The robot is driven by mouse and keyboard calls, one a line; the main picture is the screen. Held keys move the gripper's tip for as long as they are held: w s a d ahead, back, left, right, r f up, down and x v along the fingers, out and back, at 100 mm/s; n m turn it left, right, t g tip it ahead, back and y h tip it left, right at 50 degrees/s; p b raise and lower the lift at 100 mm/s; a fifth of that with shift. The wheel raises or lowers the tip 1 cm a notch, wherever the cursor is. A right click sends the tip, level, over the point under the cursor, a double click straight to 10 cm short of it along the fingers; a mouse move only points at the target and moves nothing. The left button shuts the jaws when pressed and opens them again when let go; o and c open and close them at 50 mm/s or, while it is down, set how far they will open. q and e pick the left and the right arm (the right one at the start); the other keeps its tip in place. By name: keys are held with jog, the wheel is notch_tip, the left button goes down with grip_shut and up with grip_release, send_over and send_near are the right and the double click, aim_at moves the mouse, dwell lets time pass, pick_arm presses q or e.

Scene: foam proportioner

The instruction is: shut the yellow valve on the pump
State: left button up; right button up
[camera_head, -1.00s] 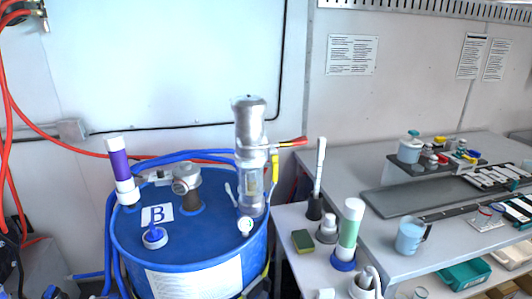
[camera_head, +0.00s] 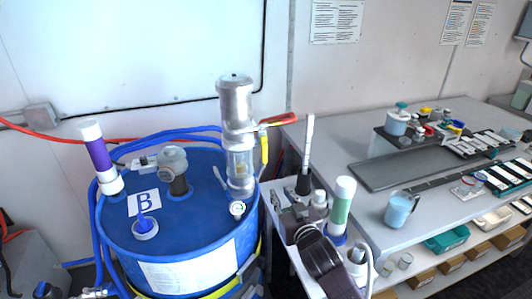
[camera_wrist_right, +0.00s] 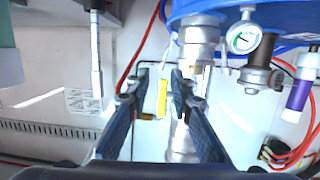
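The pump (camera_head: 237,130) is a silver upright cylinder with a clear section, standing on the blue drum (camera_head: 205,215). The yellow valve (camera_head: 264,148) has a handle hanging down at the pump's right side, below a red-handled lever (camera_head: 279,119). My right gripper (camera_head: 284,190) is open, low to the right of the drum and below the yellow handle. In the right wrist view, which appears upside down, the yellow handle (camera_wrist_right: 162,98) shows between the two spread fingers (camera_wrist_right: 160,82); I cannot tell whether it is between them in depth. My left gripper is out of view.

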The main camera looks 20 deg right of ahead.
jog(key=t, duration=0.2)
send_near(265, 153)
jog(key=w, duration=0.2)
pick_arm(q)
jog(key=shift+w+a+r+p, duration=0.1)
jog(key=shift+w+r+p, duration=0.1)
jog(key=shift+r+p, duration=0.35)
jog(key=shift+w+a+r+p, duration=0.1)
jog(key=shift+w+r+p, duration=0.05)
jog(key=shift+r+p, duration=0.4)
pick_arm(e)
jog(key=shift+y, duration=0.4)
jog(key=shift+w+d, duration=0.1)
jog(key=shift+w, duration=3.4)
grip_shut()
